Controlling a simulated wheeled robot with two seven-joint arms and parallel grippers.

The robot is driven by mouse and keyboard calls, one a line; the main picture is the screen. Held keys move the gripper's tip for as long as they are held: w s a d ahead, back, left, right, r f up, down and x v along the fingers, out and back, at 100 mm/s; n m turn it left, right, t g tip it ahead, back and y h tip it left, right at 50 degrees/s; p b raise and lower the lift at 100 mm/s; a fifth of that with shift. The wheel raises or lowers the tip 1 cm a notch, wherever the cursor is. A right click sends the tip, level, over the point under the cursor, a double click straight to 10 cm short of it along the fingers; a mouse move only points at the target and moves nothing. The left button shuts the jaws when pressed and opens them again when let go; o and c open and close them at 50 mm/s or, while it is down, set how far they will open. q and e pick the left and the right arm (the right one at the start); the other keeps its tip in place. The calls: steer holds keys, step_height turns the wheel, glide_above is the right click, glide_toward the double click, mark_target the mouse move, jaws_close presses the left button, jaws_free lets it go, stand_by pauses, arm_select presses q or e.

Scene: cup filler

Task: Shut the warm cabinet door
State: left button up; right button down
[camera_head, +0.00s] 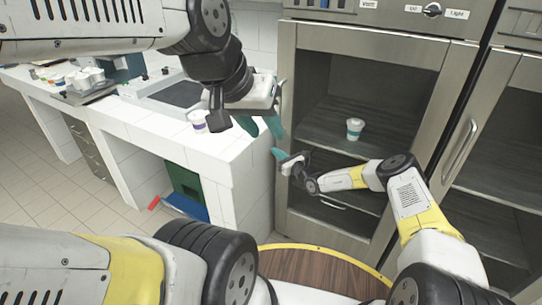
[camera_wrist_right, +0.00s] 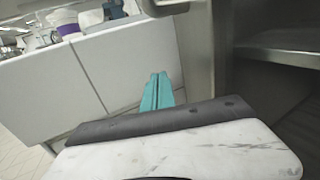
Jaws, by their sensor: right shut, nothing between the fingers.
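The warm cabinet (camera_head: 321,18) is a tall steel unit in the middle of the head view. Its steel-framed door (camera_head: 440,112) looks shut or nearly shut; I cannot tell whether a narrow gap remains. A cup (camera_head: 354,128) with a teal top stands on a shelf behind it. My right gripper (camera_head: 278,154) is shut and empty by the door's left edge; its teal fingers are together in the right wrist view (camera_wrist_right: 157,92), beside the steel edge. Whether they touch it is unclear. My left gripper (camera_head: 262,127) has its teal fingers apart, above the counter's right end, near the cabinet.
A white tiled counter (camera_head: 140,125) runs along the left, with a cup (camera_head: 198,118) and more cups at its far end. A second steel cabinet door with a handle (camera_head: 459,147) is at right. A blue and a green bin stand under the counter.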

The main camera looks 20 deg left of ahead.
steer(key=s+a, duration=0.3)
steer(key=s, duration=0.7)
steer(key=s+r+n+g+y, duration=0.35)
steer(key=r+n+g, duration=0.25)
steer(key=r+n, duration=0.65)
steer(key=s+d+r+n+g+h, duration=0.2)
steer(key=s+d+r+n+g, duration=0.1)
steer(key=s+r, duration=0.3)
steer(key=s+d+r+n+g+h, duration=0.2)
steer(key=s+d+r+n, duration=0.2)
steer(key=r, duration=0.4)
arm_select(q)
steer(key=shift+s+a, duration=0.15)
steer(key=shift+s, duration=0.1)
arm_select(e)
steer(key=s+d+r+n+t+h, duration=0.2)
steer(key=s+d+r+h, duration=0.2)
steer(key=s+d, duration=0.3)
steer(key=s+d+r+n+t+h, duration=0.2)
steer(key=s+d+r, duration=0.3)
steer(key=d, duration=0.9)
steer(key=s+d+r+n+t+h, duration=0.2)
steer(key=s+d+r+h, duration=0.2)
steer(key=s+d, duration=0.6)
steer(key=shift+d+r+h, duration=0.15)
steer(key=shift+d+h, duration=0.55)
steer(key=shift+h, duration=0.15)
